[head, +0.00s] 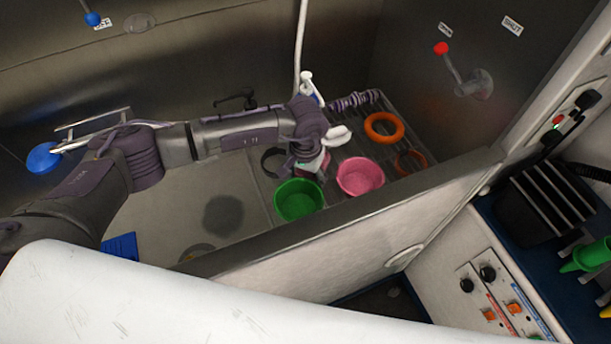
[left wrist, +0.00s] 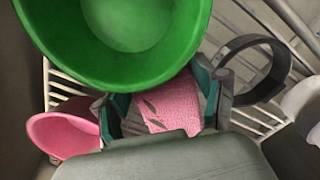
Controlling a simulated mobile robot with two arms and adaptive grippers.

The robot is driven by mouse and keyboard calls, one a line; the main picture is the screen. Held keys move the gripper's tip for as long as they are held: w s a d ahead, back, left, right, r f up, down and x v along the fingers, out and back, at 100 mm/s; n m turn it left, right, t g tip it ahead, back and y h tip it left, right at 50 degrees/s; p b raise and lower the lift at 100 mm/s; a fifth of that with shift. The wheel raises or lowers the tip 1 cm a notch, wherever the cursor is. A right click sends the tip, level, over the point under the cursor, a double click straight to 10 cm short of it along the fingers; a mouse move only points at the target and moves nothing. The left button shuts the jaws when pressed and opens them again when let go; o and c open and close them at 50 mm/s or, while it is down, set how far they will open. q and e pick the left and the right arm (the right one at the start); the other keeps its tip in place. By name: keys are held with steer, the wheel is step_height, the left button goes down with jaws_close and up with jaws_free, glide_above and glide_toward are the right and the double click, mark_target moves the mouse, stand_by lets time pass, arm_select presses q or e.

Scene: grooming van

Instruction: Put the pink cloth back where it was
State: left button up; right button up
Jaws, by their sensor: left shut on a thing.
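The pink cloth (left wrist: 165,108) is between the fingers of my left gripper (left wrist: 165,105) in the left wrist view. The gripper is shut on it. In the head view the left gripper (head: 309,168) is over the slatted rack in the tub, and my wrist hides most of the cloth. A green bowl (head: 298,200) is right beside the gripper, toward the near side. A pink bowl (head: 360,176) stands to its right. Whether the cloth touches the rack cannot be told. My right gripper is in neither view.
The rack (head: 340,205) also holds an orange ring (head: 384,127), a thinner brown-orange ring (head: 410,162) and a dark ring (head: 273,162). A white bottle (head: 309,86) stands behind my wrist. The tub's front wall (head: 400,205) rises on the near side. The tub floor at left is mostly clear.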

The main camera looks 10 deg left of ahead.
arm_select(q)
steer(key=shift+f, duration=0.15)
steer(key=o, duration=0.8)
steer(key=shift+o, duration=0.2)
